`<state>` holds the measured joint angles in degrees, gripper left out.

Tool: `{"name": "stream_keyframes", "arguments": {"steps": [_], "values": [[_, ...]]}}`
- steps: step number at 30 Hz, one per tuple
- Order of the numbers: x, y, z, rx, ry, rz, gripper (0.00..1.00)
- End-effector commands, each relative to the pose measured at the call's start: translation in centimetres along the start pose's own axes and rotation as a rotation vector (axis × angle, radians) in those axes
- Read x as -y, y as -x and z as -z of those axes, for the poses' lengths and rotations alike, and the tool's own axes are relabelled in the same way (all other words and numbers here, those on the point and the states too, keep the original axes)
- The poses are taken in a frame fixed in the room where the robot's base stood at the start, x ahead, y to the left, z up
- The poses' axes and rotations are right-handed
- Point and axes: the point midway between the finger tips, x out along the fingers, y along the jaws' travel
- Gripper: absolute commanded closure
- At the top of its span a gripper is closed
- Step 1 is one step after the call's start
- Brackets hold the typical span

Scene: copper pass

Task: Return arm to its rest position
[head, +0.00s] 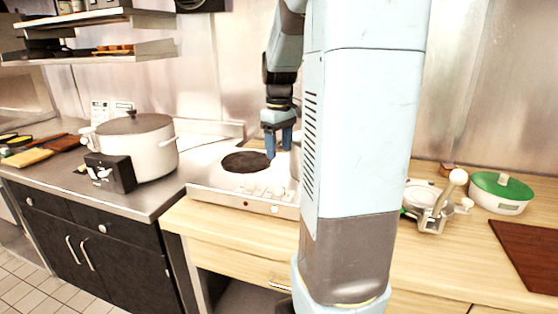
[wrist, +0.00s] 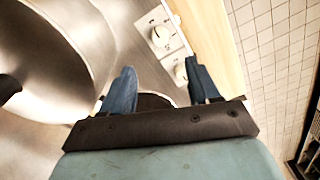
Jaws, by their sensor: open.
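My gripper (head: 272,148) hangs pointing down over the white hotplate (head: 228,190) in the head view, close to its round dark burner (head: 246,162). In the wrist view the two blue fingers of my gripper (wrist: 160,88) stand apart with nothing between them. The hotplate's knobs (wrist: 162,38) show beyond the fingers there. A large shiny metal pot (wrist: 85,35) fills the left of the wrist view, close beside the fingers. In the head view my arm hides most of what stands right of the burner.
A white lidded pot (head: 150,150) and a black box (head: 110,173) stand on the left counter. A green-lidded pot (head: 500,193), a metal press-like tool (head: 432,208) and a brown board (head: 530,255) are on the right. Shelves (head: 90,55) hang at upper left.

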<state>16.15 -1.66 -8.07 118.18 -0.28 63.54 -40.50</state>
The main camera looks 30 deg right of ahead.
Motion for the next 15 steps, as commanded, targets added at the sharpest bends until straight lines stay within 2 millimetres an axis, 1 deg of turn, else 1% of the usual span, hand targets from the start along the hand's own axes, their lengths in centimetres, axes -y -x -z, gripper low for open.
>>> {"name": "stream_keyframes", "arguments": {"steps": [1,5,15], "values": [[0.0,0.41,0.01,-0.001,0.0,-0.001,0.39],[0.0,0.97,0.01,-0.001,0.0,-0.001,0.39],[0.01,1.02,0.0,0.0,0.0,0.0,0.39]]}}
